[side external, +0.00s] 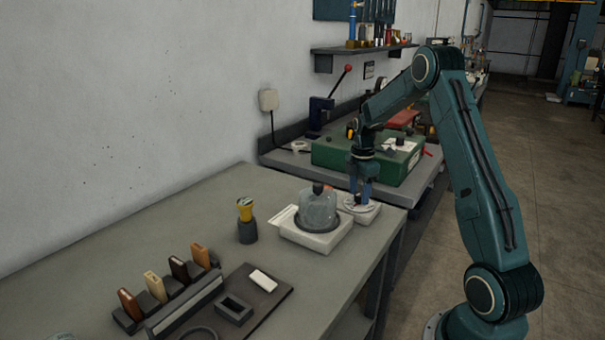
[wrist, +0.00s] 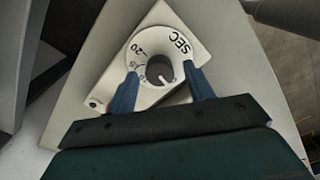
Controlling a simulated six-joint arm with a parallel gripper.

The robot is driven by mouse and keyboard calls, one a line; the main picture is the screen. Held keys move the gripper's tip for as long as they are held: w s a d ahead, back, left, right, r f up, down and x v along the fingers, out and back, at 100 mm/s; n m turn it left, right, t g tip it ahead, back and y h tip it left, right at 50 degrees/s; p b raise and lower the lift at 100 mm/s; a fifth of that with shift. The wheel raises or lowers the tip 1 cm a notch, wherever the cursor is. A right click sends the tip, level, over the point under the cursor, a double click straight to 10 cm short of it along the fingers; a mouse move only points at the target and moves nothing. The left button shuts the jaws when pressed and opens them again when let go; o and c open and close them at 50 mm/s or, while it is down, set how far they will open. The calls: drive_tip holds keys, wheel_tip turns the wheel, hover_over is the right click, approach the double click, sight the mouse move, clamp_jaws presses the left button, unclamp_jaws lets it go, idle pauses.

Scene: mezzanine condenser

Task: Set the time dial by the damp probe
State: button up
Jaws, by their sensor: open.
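The time dial (wrist: 178,41) is a round white face marked "SEC", "20" and "15" on a pale plate, with a dark grey knob (wrist: 160,70) at its centre. A small light mark shows on the knob's lower right side, but I cannot read its setting. My gripper (wrist: 162,78) is open, with one blue finger on each side of the knob; contact is unclear. In the side view my gripper (side external: 362,202) points down over the dial (side external: 368,212) at the bench's right edge. A yellow-topped tool (side external: 245,210) stands upright in a dark holder; it may be the damp probe.
A clear dome (side external: 318,211) on a white base stands just left of the dial. A green case (side external: 342,153) sits behind my gripper. A rack with several wooden blocks (side external: 155,287) is at front left. The bench's back left is bare.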

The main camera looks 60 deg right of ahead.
drive_tip(key=shift+c, duration=0.4)
drive_tip(key=c, duration=0.9)
